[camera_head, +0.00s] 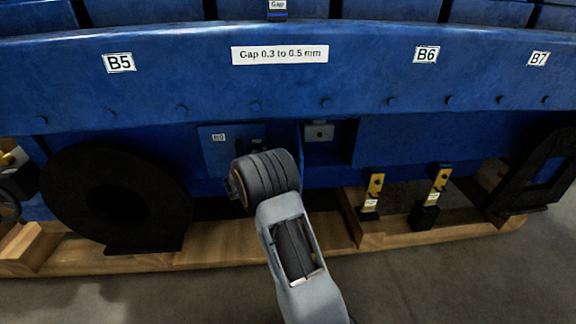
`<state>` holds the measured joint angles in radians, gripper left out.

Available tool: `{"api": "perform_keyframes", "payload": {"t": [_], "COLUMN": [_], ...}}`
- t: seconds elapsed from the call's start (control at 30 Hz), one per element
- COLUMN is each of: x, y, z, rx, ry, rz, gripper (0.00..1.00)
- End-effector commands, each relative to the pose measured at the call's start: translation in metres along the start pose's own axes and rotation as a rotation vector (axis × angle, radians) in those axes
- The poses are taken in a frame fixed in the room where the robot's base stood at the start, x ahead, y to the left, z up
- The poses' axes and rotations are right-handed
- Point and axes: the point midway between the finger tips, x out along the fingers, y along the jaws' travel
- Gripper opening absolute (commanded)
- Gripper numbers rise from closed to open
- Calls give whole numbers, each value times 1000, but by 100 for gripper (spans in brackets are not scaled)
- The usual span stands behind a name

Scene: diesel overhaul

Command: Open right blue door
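A blue door panel (219,153) with a small white label shows on the lower front of the blue engine, left of the middle. To its right is a recess (340,142) with a small grey plate inside. I cannot tell whether this panel is the right door, or how far it is open. My arm reaches up from the bottom, and its dark wrist (268,178) covers the panel's lower right part. My gripper's fingers are hidden behind the wrist. A small dark piece with a label shows just above the wrist; I cannot tell what it is.
A large black disc (72,207) stands at the left and a black frame (550,170) at the right. Two brass-coloured pieces (375,187) (439,183) stand right of my arm. A wooden base (215,252) runs underneath. Grey floor lies in front.

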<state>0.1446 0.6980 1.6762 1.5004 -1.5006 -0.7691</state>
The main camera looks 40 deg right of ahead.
Motion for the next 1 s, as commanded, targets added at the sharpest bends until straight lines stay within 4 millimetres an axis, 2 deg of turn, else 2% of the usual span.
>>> {"api": "perform_keyframes", "payload": {"t": [0.03,0.37,0.4,0.6,0.87,1.0], "x": [1,0,0,-2,-4,-16], "y": [-3,-4,-4,-3,-3,-3], "z": [-5,-6,-5,-4,-2,-3], "rx": [7,10,11,7,5,4], "ry": [6,6,6,4,3,3], "rz": [-4,-6,-6,-8,-9,-11], "gripper": [0,0,18,38,38,38]}}
